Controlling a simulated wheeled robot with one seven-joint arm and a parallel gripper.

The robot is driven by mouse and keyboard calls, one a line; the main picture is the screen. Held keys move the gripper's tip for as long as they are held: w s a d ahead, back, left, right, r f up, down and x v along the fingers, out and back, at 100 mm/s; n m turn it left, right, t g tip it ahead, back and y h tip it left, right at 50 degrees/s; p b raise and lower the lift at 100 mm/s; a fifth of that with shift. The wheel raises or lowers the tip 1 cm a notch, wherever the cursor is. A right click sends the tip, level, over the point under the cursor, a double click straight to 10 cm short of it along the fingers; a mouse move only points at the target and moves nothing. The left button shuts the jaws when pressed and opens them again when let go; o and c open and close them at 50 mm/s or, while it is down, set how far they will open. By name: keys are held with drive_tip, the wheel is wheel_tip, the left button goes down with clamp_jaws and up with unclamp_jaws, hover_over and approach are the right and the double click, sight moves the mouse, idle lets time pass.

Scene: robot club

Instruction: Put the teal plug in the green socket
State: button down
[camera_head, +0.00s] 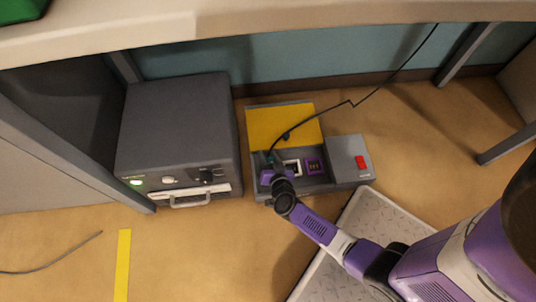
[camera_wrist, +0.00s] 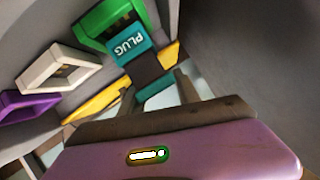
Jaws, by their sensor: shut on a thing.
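The teal plug (camera_wrist: 127,43), marked PLUG, shows in the wrist view with a dark body behind its teal front. My gripper (camera_wrist: 147,72) is shut on that body, one finger on each side. The green socket (camera_wrist: 97,18) is a square green frame at the top of the wrist view. The plug's front overlaps the lower edge of this frame; I cannot tell how far in it sits. In the head view my gripper (camera_head: 272,167) is over the left end of the socket row and hides the green socket. A black cable (camera_head: 352,102) runs down to it.
A white socket (camera_wrist: 55,72) and a purple socket (camera_wrist: 25,105) lie beside the green one. The grey unit has a raised yellow panel (camera_head: 283,127) and a red switch (camera_head: 361,162). A grey box (camera_head: 178,125) stands left; a table edge (camera_head: 300,14) overhangs.

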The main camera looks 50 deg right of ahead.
wheel_tip(320, 180, down, 2)
drive_tip(key=shift+f+b, duration=0.15)
drive_tip(key=shift+b, duration=0.45)
drive_tip(key=c, duration=0.9)
unclamp_jaws()
drive_tip(key=shift+o, duration=0.2)
drive_tip(key=p+v, duration=0.6)
drive_tip(key=v, duration=0.6)
